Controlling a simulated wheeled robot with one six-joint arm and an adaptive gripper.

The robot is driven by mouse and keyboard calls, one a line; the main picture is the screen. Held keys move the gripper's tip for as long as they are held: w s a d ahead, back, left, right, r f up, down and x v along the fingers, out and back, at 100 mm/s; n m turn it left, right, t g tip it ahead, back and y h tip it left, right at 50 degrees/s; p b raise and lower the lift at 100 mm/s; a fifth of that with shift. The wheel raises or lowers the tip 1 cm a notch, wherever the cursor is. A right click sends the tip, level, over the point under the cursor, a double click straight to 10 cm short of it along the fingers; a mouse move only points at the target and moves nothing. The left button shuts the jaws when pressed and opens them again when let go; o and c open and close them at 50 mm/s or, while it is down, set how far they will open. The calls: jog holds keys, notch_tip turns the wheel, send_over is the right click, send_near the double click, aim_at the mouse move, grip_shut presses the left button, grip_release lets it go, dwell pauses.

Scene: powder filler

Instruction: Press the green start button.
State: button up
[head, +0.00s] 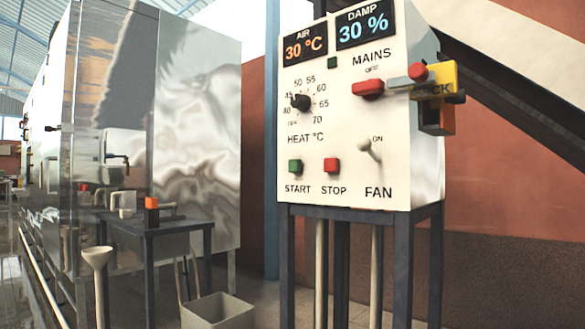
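The green start button (295,166) is on the lower left of a white control panel (345,185), above the label START. A red stop button (332,165) sits just to its right, above the label STOP. The panel stands on a dark blue frame stand. My gripper does not show in the head view, and nothing covers the green button.
The panel also carries a heat dial (301,102), a red mains handle (368,88), a yellow lock tag (436,80) jutting out at right, and a fan switch (371,151). A small table (160,229), a grey bin (217,312) and a funnel stand (98,258) are at left.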

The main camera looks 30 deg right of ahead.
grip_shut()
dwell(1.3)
